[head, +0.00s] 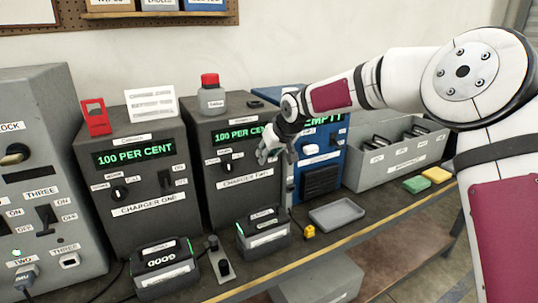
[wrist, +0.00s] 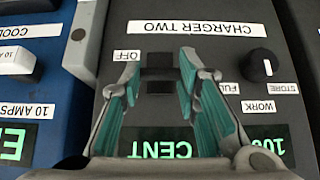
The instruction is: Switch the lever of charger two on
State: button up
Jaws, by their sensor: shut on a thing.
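Charger two (head: 228,180) is a dark box in the middle of the bench, with a green "100 PER CENT" display. My gripper (head: 270,148) is at the right part of its front panel and hides the lever in the head view. The wrist view shows charger two (wrist: 220,70) upside down. There my gripper (wrist: 160,72), with teal finger pads, is shut on the black lever (wrist: 160,62), one finger on each side. The OFF label (wrist: 127,55) shows beside the lever. The ON label is hidden, and I cannot tell the lever's position.
Charger one (head: 135,225) stands to the left and a blue unit reading EMPTY (head: 325,150) close on the right. Batteries (head: 165,264), a grey tray (head: 337,214) and a small yellow item (head: 309,231) lie in front. A red-capped bottle (head: 211,98) stands on charger two.

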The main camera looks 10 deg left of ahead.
jog(key=shift+w+r, duration=0.1)
jog(key=o, duration=1.2)
jog(key=shift+c, duration=0.2)
jog(key=v, duration=1.2)
jog(key=shift+a, duration=0.1)
